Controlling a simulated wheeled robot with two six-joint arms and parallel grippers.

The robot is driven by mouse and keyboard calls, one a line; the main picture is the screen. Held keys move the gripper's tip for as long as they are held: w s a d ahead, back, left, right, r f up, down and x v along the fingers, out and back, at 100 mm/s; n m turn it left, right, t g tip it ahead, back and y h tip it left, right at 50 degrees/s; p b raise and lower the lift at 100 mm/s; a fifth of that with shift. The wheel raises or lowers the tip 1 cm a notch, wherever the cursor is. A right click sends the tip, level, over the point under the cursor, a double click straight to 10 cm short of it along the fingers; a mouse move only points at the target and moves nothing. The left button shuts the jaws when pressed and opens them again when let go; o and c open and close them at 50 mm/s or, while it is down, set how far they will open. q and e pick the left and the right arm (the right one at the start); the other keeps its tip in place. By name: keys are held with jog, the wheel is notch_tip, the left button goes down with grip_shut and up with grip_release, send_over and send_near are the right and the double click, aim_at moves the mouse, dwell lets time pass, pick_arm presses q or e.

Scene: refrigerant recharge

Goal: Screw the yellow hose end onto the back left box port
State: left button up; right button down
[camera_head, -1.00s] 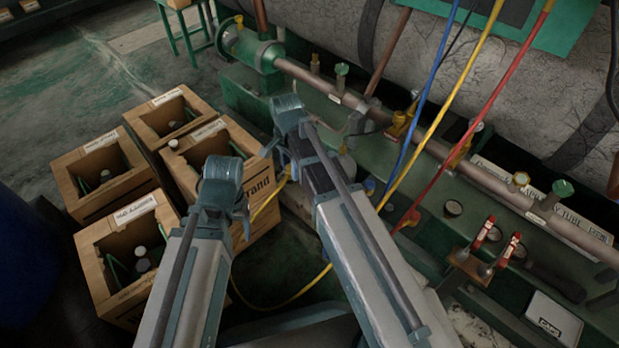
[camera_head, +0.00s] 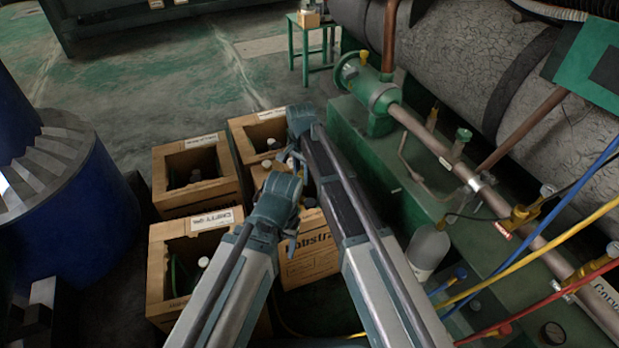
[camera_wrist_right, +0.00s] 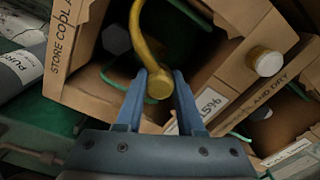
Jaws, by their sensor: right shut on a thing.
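Several cardboard boxes stand in a cluster on the floor in the head view. In the head view my right gripper (camera_head: 297,156) is over the cluster, partly hidden. My left gripper (camera_head: 291,238) is beside the front right box; its jaws are unclear.
The front left box (camera_head: 182,297) and back right box (camera_head: 253,128) flank it. A blue drum (camera_head: 85,205) stands left. Green machinery with a pipe (camera_head: 440,150) and coloured hoses is on the right. Open floor (camera_head: 180,75) lies behind the boxes.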

aim_at(302, 197)
jog(key=shift+w+a, duration=0.1)
jog(key=shift+a, duration=0.05)
notch_tip(302, 197, down, 6)
jog(key=b, duration=0.6)
jog(key=shift+f, duration=0.15)
jog(key=shift+f+b, duration=1)
jog(key=shift+b, duration=0.2)
dwell(1.1)
